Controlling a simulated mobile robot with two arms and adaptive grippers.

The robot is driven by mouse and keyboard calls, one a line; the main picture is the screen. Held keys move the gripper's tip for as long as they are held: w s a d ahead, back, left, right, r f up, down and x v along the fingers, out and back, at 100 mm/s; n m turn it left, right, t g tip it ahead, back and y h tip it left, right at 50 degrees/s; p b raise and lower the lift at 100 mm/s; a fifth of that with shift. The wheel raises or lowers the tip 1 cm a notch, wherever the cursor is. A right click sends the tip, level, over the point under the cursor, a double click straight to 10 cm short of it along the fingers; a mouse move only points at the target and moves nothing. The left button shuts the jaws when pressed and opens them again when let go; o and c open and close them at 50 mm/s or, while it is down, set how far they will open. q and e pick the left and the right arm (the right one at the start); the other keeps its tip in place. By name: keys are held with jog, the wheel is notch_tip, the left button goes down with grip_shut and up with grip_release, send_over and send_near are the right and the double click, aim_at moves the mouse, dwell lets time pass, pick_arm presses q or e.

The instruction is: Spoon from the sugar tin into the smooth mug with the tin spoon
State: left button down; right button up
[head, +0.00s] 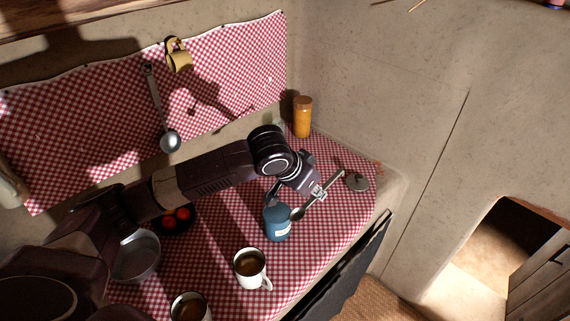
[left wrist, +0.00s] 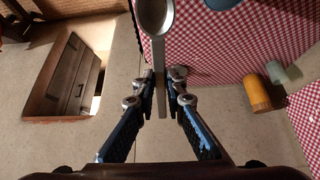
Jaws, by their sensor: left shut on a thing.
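My left gripper (head: 318,194) is shut on the tin spoon (head: 298,213), and the handle sticks out past the fingers. In the left wrist view the spoon (left wrist: 155,16) lies between my fingertips (left wrist: 160,88), with its bowl away from me. The blue sugar tin (head: 277,224) with a pale label stands on the cloth; the spoon's bowl is by its upper right side. The tin's edge shows in the left wrist view (left wrist: 222,4). Two pale mugs with brown contents, one nearer the tin (head: 250,270) and one at the bottom edge (head: 189,309), stand in front; I cannot tell which is smooth.
A round lid (head: 355,182) lies right of the tin. An orange-brown canister (head: 303,118) stands at the back corner. A metal bowl (head: 136,258) and a dark dish with red fruit (head: 178,218) are at left. A ladle (head: 170,141) and yellow mug (head: 179,61) hang behind.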

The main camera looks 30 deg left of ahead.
pick_arm(q)
jog(key=w+a+f+m+t+h+p, duration=0.1)
jog(key=w+a+f+p, duration=0.45)
jog(key=a, duration=0.55)
pick_arm(e)
notch_tip(320, 180, up, 6)
jog(key=d+b, duration=0.1)
jog(key=d, duration=0.1)
pick_arm(q)
notch_tip(320, 180, down, 6)
jog(key=s+t+h+b, duration=0.1)
jog(key=t+b, duration=0.3)
jog(key=b, duration=1.1)
jog(key=shift+s+a+f+h, duration=0.15)
jog(key=shift+s+a+h, duration=0.1)
jog(key=shift+s+h, duration=0.15)
pick_arm(e)
notch_tip(320, 180, down, 15)
jog(key=shift+s+a, duration=0.2)
jog(key=shift+a, duration=0.05)
jog(key=shift+a, duration=0.3)
jog(key=shift+d, duration=0.25)
jog(key=shift+r, duration=0.1)
